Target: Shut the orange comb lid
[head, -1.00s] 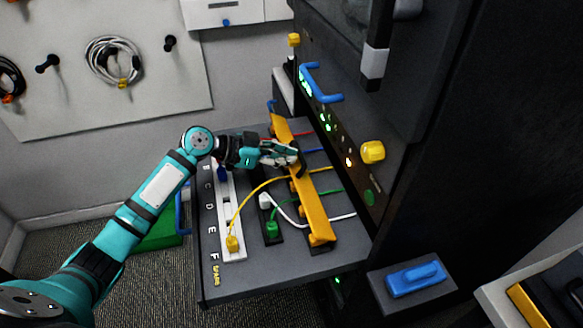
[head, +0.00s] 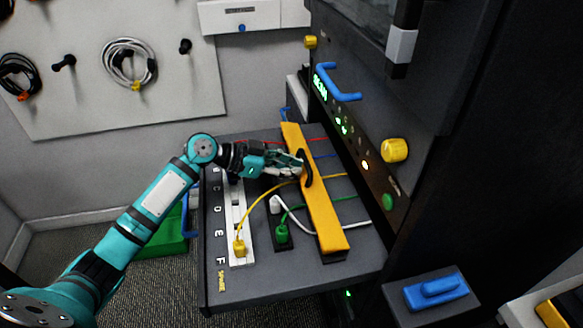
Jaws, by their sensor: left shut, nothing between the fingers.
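The orange comb lid (head: 322,215) is a long bar on the dark pull-out shelf. It appears to lie flat over its dark base, which shows at the near end. Coloured cables run under it and come out on its right side. A black handle (head: 308,170) stands at the middle of the lid. My left gripper (head: 301,165) is shut and empty, with its fingertips at the lid by the handle. I cannot tell whether they touch it. My right gripper is out of view.
The shelf (head: 290,282) carries a white lettered strip (head: 240,255) with a yellow plug (head: 239,248), and a black strip with white and green plugs (head: 282,234). The rack front with a blue handle (head: 340,90) and yellow knob (head: 395,150) rises at the right.

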